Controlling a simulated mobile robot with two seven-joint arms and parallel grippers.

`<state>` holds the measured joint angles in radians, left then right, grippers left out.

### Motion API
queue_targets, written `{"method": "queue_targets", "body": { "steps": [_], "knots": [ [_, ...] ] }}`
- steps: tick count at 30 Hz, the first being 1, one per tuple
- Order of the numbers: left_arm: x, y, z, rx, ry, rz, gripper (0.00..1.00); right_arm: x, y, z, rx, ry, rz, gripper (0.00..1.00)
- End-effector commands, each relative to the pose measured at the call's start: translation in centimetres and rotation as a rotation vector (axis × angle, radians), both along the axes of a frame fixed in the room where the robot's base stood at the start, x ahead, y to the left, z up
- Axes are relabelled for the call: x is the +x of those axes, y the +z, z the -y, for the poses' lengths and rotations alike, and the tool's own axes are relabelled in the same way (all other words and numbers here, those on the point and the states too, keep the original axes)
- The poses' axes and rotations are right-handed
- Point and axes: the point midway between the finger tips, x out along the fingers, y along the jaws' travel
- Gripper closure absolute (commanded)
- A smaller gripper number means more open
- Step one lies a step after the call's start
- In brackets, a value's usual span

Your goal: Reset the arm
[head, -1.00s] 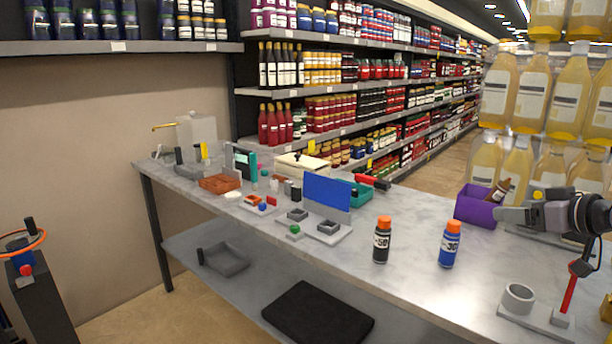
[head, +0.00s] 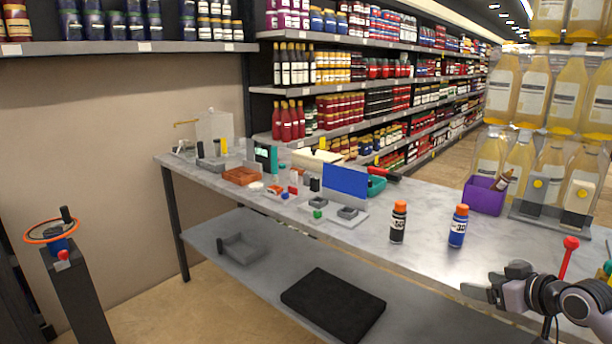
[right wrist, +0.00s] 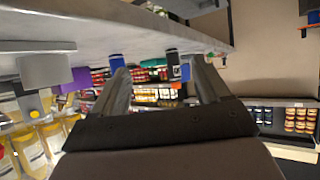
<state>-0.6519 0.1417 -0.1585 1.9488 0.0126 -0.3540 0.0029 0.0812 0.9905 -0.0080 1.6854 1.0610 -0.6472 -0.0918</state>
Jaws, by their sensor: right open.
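My right gripper (head: 478,288) is at the lower right of the head view, by the front edge of the grey table (head: 440,285). It points left, and its jaws are apart with nothing between them. In the right wrist view the two dark fingers (right wrist: 160,75) stand wide apart, with the table and bottles upside down beyond them. My left gripper is not in view.
A black bottle (head: 398,222) and a blue bottle (head: 458,226), both orange-capped, stand on the table. A purple bin (head: 484,197) stands behind, and a red-knobbed lever (head: 569,258) rises beside my right arm. A wheel stand (head: 75,290) is at left.

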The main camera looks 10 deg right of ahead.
Motion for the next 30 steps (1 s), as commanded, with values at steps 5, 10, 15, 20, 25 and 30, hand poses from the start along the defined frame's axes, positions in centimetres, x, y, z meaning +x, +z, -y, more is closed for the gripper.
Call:
{"method": "queue_targets", "body": {
  "steps": [5,10,15,20,25,30],
  "knots": [
    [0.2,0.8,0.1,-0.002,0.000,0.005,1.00,-4.6,-10.4,-7.0,0.001,0.043,-0.075,0.24],
    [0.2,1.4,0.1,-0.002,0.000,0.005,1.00,-10.7,-17.1,-13.8,0.003,0.069,-0.113,0.24],
    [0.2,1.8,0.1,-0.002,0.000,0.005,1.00,-17.0,-20.5,-20.3,0.011,0.072,-0.129,0.24],
    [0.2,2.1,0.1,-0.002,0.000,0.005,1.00,-21.2,-21.3,-24.3,0.008,0.061,-0.132,0.24],
    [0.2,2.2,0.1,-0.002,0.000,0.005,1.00,-23.2,-21.2,-26.0,0.002,0.051,-0.131,0.24],
    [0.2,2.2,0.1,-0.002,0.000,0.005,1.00,-23.4,-21.2,-26.3,-0.002,0.051,-0.129,0.24]
  ]
}}
